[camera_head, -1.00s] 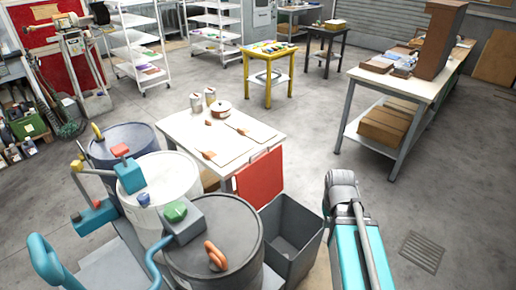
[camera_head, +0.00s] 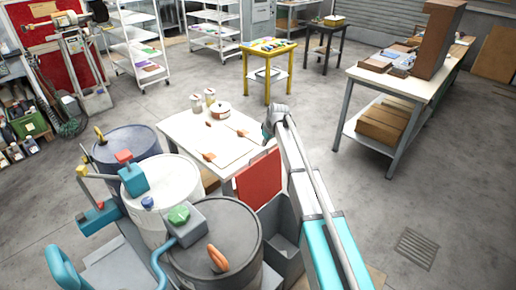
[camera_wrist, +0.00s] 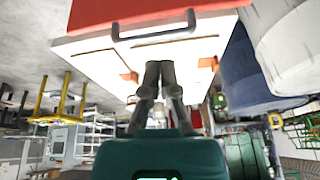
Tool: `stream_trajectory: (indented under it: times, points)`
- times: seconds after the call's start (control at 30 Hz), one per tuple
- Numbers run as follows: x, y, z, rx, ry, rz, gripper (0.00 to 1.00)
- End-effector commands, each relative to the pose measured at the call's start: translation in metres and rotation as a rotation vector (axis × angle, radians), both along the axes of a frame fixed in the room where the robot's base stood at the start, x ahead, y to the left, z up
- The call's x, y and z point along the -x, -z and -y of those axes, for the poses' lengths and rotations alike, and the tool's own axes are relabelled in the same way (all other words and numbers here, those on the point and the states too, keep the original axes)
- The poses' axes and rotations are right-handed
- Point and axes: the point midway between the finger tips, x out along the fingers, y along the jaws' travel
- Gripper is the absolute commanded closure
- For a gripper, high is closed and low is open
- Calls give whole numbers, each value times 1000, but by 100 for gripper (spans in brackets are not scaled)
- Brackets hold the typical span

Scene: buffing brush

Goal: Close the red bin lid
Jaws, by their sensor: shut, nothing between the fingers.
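The red bin lid (camera_head: 256,178) stands upright, open, at the back edge of the grey bin (camera_head: 284,262), against the front of the white table. My arm crosses in front of part of the bin and hides its right side. In the wrist view, which is upside down, the red lid (camera_wrist: 140,12) fills the top edge, with a dark bar handle (camera_wrist: 153,27) along it. My gripper (camera_wrist: 159,66) is shut and empty, its fingertips pointing toward the handle and apart from it in the picture. The fingers cannot be made out in the head view.
Several drums, including a dark grey drum (camera_head: 215,235), stand left of the bin. A workbench (camera_head: 400,90) stands at the back right. The floor right of my arm is clear.

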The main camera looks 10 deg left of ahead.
Motion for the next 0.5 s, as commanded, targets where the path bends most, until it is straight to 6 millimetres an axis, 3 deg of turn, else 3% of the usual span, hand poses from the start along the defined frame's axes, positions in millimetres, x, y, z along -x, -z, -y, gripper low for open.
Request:
stream_trajectory:
  times: [0.03,0.2,0.5]
  points:
    - [-19,-5,-15,-5,-28,14,100]
    - [-44,-12,-40,-18,-92,50,100]
    - [-49,-13,-49,-22,-114,63,100]
